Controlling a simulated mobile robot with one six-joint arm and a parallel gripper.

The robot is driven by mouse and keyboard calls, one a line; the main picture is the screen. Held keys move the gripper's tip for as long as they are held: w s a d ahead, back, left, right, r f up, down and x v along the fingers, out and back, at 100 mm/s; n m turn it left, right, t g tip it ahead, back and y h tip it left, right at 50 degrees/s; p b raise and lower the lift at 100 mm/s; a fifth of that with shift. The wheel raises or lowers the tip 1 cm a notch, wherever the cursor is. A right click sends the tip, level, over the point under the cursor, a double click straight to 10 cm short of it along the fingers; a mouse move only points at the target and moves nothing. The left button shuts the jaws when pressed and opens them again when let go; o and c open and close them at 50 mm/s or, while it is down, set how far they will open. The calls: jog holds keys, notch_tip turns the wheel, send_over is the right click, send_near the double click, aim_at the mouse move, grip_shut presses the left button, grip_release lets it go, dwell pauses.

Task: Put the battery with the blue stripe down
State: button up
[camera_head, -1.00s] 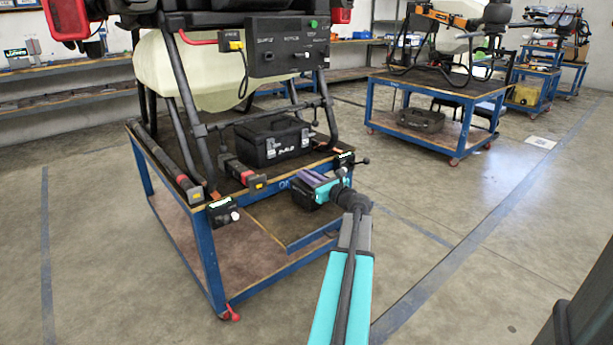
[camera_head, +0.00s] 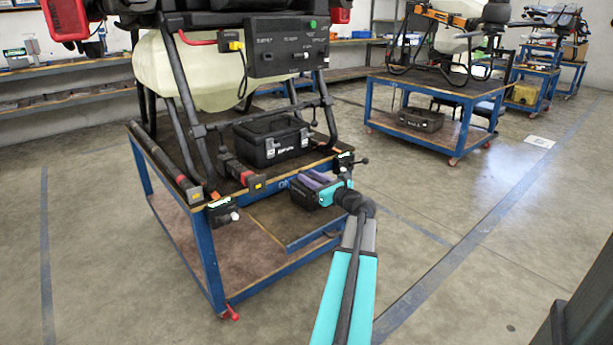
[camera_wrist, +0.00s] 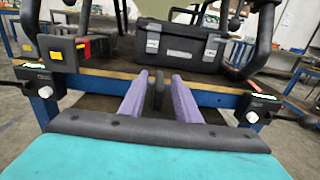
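A dark box-shaped battery (camera_head: 302,196) sits at the front tray of the near blue cart, just left of my gripper. Its stripe is too small to make out. My gripper (camera_head: 316,181) has purple fingers that reach over the battery's top from the right. In the wrist view the fingers (camera_wrist: 160,80) stand apart with a narrow dark upright piece (camera_wrist: 158,92) between them, seemingly the battery's handle. Small gaps seem to show beside it. Most of the battery body is hidden below the fingers and the gripper's dark front edge.
The near cart (camera_head: 207,262) carries a drone frame, a black case (camera_head: 270,142) and a dark block with a red and yellow end (camera_head: 240,176). Small boxes with knobs (camera_head: 222,212) stand at its front posts. Open floor lies right of the cart.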

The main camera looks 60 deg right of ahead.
jog(key=p+v, duration=0.1)
jog(key=v, duration=0.9)
dwell(0.7)
